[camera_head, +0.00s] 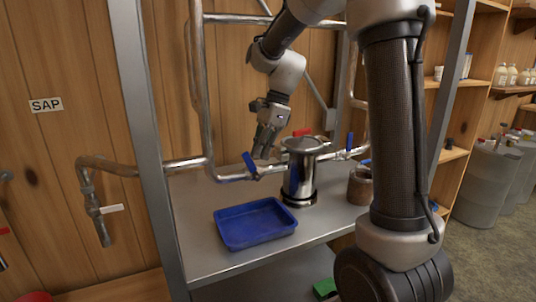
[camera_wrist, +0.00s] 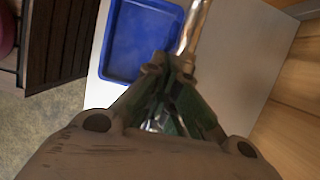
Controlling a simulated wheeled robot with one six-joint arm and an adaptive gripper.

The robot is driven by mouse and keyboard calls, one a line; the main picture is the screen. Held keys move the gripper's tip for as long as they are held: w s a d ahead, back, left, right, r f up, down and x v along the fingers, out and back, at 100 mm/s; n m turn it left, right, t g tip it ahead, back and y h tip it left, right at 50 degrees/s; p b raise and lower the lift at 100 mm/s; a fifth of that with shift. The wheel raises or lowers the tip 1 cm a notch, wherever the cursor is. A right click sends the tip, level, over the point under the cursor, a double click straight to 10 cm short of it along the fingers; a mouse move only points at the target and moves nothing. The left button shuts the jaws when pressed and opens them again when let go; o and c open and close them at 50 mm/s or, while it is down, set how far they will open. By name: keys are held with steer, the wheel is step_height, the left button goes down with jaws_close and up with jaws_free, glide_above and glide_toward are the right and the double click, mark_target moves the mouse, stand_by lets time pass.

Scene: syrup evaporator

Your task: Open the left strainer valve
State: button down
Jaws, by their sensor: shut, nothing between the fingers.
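The steel strainer (camera_head: 300,178) stands on the metal table, with a pipe joining it on each side. The left strainer valve's blue handle (camera_head: 249,161) sticks up from the left pipe (camera_head: 228,178), tilted up to the left. My gripper (camera_head: 262,152) is shut and empty, just right of this handle and above the pipe; I cannot tell whether they touch. In the wrist view the shut fingers (camera_wrist: 178,100) point towards the pipe (camera_wrist: 192,28), and the blue handle is not visible there. The right valve's blue handle (camera_head: 350,141) stands upright.
A blue tray (camera_head: 222,240) lies on the table (camera_head: 195,215) in front of the valve; it also shows in the wrist view (camera_wrist: 112,72). A vertical metal post (camera_head: 150,140) stands left. A brown pot (camera_head: 359,187) stands right of the strainer.

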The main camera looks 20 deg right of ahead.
steer(key=shift+a+h, duration=0.9)
steer(key=shift+a+f, duration=0.1)
steer(key=shift+a, duration=0.75)
steer(key=shift+s+a+f, duration=0.1)
steer(key=shift+a+f, duration=0.2)
steer(key=shift+a, duration=0.35)
steer(key=shift+a+f, duration=0.25)
steer(key=shift+a, duration=0.35)
steer(key=shift+a+f, duration=0.95)
steer(key=shift+a, duration=0.15)
